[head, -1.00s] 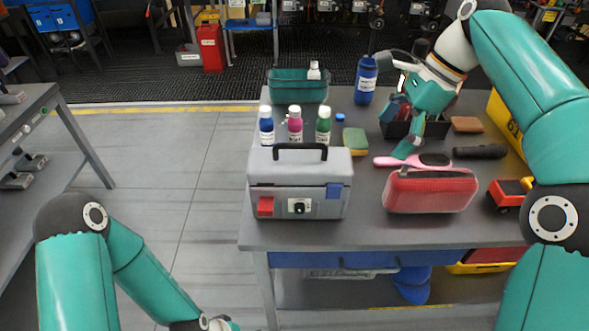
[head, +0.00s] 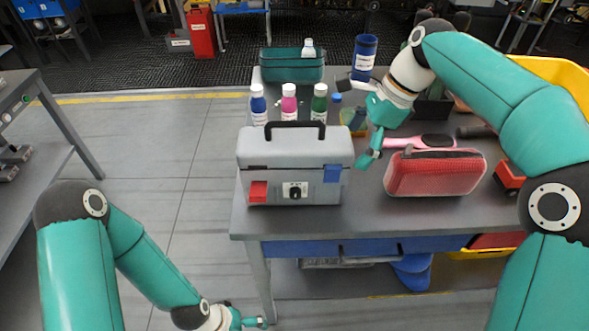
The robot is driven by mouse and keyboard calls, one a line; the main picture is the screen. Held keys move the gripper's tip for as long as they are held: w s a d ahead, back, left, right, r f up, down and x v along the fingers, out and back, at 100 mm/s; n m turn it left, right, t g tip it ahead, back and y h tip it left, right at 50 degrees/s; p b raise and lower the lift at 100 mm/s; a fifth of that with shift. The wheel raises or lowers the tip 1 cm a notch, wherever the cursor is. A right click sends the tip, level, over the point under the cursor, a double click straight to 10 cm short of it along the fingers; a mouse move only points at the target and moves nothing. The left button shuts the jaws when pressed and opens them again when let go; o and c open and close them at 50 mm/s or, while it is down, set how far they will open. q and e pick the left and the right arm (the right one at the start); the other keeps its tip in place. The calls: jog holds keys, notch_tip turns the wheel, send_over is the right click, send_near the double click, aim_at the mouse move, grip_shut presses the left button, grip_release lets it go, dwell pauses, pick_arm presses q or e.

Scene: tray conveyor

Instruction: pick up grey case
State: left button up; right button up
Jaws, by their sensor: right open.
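The grey case (head: 293,160) stands upright near the front edge of the table. It has a dark carry handle (head: 295,125) on top, a red latch, a blue latch and a dark knob on its front. My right gripper (head: 366,148) is open and empty, just right of the case's back right side and apart from the handle. Its fingers point downward and are partly hidden behind its own body. My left gripper (head: 252,321) is low at the bottom edge, in front of the table; its jaws are too small and cut off to tell.
Blue (head: 258,105), pink (head: 289,103) and green-labelled (head: 319,103) bottles stand just behind the case. A red pouch (head: 434,173) lies to its right, with a pink brush (head: 420,141) behind it. A green bin (head: 292,66) and blue cup (head: 364,57) stand farther back.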

jog(key=x, duration=0.3)
jog(key=b+x, duration=0.1)
jog(key=x, duration=0.1)
jog(key=shift+w+d+f, duration=0.1)
jog(key=shift+d+f, duration=0.1)
jog(key=shift+d, duration=0.05)
jog(key=shift+r, duration=0.1)
jog(key=c, duration=1.6)
jog(key=shift+o, duration=0.2)
jog(key=shift+r, duration=0.1)
notch_tip(320, 180, up, 19)
jog(key=p, duration=0.7)
jog(key=shift+r+p, duration=0.4)
jog(key=shift+f, duration=0.15)
